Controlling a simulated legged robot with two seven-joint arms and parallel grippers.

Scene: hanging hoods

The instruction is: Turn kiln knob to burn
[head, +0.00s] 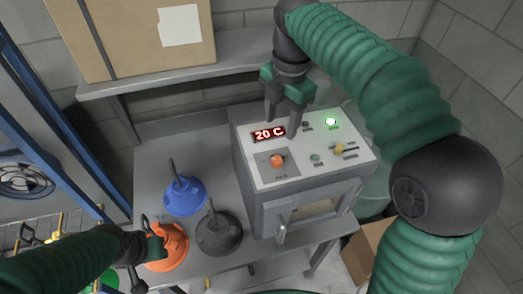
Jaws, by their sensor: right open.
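The kiln (258,189) is a grey box with a white control panel on top, standing on a grey bench. Its orange-red knob (278,160) sits on a grey square at the panel's lower left. The red display (268,133) reads "20 C". A green light (330,121) glows at the panel's upper right. My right gripper (282,128) is open and points down over the panel, above and beyond the knob, with its fingers around the display's right end in the picture. My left gripper (150,236) is at the lower left near an orange hood; its finger opening is unclear.
A blue hood (184,195), a dark grey hood (218,232) and an orange hood (167,247) stand on the bench (150,150) left of the kiln. A cardboard box (130,35) sits on the shelf behind. A blue frame (50,110) stands at the left.

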